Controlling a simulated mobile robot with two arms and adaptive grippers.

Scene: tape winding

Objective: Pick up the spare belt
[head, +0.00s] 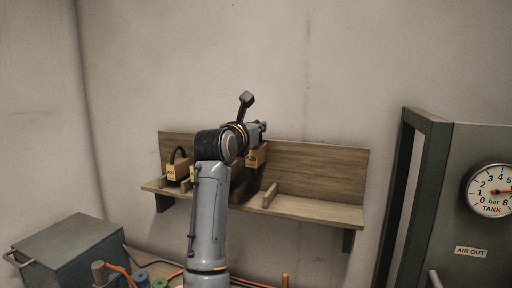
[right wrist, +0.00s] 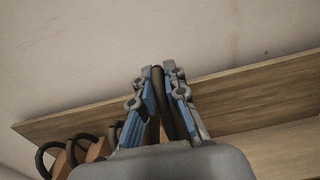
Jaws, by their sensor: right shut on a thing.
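A wooden wall shelf (head: 315,210) holds black belts with tan tagged blocks. One belt (head: 179,153) stands at the shelf's left end with its tag (head: 171,171) below. A second tag (head: 257,157) shows just right of my right wrist. My right gripper (right wrist: 156,78) is shut on a black belt (right wrist: 166,105), which runs between its blue-padded fingers in the right wrist view. In the head view my own arm hides most of the fingers and the held belt. I cannot tell whether that belt is clear of the shelf. My left gripper is out of view.
More black loops (right wrist: 84,144) show left of the fingers in the right wrist view. The shelf's right half is bare. A grey metal box (head: 65,245) stands lower left, near coloured spools (head: 142,276). A green frame (head: 412,190) and panel with gauge (head: 490,190) stand right.

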